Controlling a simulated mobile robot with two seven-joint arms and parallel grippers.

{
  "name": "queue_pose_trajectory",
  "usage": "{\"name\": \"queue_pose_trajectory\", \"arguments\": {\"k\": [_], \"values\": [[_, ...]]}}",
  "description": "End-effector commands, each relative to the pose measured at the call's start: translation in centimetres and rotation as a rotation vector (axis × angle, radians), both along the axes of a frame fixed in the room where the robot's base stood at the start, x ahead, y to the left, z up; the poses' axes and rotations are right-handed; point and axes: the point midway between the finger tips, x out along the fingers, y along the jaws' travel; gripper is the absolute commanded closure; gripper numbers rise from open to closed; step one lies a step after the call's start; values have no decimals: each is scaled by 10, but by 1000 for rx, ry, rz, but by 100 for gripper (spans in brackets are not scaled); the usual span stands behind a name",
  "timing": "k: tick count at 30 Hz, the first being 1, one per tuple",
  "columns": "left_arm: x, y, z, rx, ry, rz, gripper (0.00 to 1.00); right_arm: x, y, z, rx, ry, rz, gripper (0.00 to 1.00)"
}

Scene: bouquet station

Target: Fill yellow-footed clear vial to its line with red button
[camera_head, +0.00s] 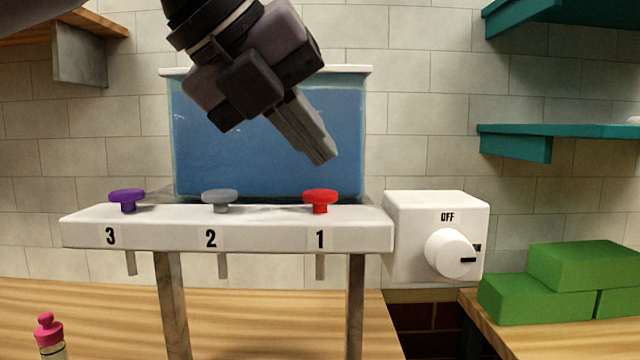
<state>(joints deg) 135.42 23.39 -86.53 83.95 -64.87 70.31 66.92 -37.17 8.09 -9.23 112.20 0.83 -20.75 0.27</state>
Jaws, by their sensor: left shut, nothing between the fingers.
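The red button (320,198) sits on top of the white dispenser bar (265,238), above the label 1. A short grey spout (320,267) hangs under it. My left gripper (322,154) reaches down from the top of the picture, fingers shut and empty. Its tips are a little above the red button, with a gap between them. A blue-filled tank (220,140) stands behind the bar. No yellow-footed clear vial shows in this view; the space under spout 1 shows only wall and wooden counter. My right gripper is not in view.
Purple (127,198) and grey (220,198) buttons stand left of the red one. A white box with a knob (449,253) marked OFF is at right. Green blocks (580,280) lie on the right counter. A pink-topped bottle (48,331) stands at lower left.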

Motion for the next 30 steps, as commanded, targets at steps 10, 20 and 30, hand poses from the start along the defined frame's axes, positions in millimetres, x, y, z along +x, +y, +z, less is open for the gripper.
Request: {"name": "queue_pose_trajectory", "arguments": {"k": [10, 20, 30], "values": [[0, 0, 39, 0, 0, -2, 100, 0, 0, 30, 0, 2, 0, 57], [0, 0, 42, 0, 0, 0, 100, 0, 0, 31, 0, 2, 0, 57], [0, 0, 42, 0, 0, 0, 100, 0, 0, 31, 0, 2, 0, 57]]}}
